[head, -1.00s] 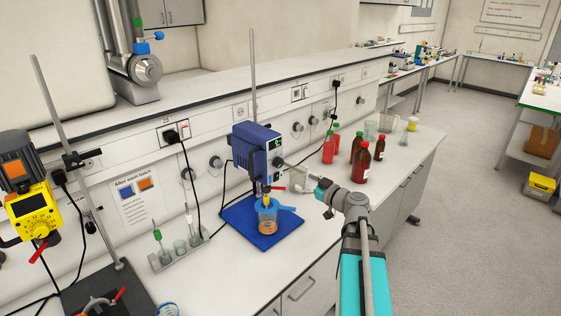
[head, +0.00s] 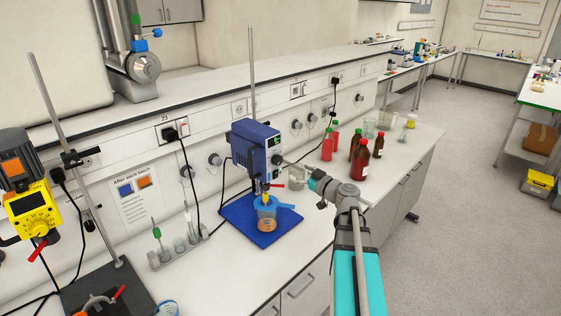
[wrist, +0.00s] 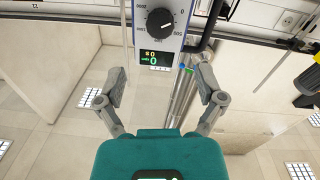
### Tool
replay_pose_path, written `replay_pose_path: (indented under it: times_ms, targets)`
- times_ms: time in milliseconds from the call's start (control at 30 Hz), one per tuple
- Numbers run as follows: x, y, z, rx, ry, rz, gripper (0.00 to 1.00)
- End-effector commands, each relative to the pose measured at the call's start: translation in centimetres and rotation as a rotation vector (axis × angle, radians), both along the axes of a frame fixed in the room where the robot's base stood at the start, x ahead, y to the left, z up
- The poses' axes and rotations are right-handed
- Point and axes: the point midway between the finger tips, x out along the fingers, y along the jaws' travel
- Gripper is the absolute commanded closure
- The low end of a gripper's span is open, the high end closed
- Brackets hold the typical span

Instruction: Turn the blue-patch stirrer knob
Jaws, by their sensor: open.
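The blue stirrer (head: 254,148) stands on a rod above a blue base plate (head: 238,228) in the head view. I cannot make out a blue patch on it. In the wrist view a black round knob (wrist: 159,21) with a white pointer sits on a dial panel at the top, numbers inverted, above a small lit display (wrist: 154,58) reading 0. My gripper (wrist: 160,72) is open and empty. Its two fingers are spread left and right below the knob in that view, apart from it. In the head view my gripper (head: 290,170) is just right of the stirrer's front.
Brown bottles (head: 359,160) and red bottles stand to the right. A yellow stirrer (head: 33,205) with an orange patch is at far left. A tube rack (head: 178,252) stands left of the base plate.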

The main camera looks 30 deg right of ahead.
Motion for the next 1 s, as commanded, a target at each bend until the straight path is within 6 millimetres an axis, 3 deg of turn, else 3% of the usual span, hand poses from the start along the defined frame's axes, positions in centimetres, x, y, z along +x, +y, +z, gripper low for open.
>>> replay_pose_path:
  times_ms: [300, 600, 1000]
  targets:
    - [4.9, 1.4, 0.0, 0.000, 0.000, 0.001, 0.12]
    - [8.6, 2.6, 0.0, 0.000, 0.000, 0.000, 0.12]
    - [9.9, 3.1, 0.0, 0.000, 0.000, -0.001, 0.12]
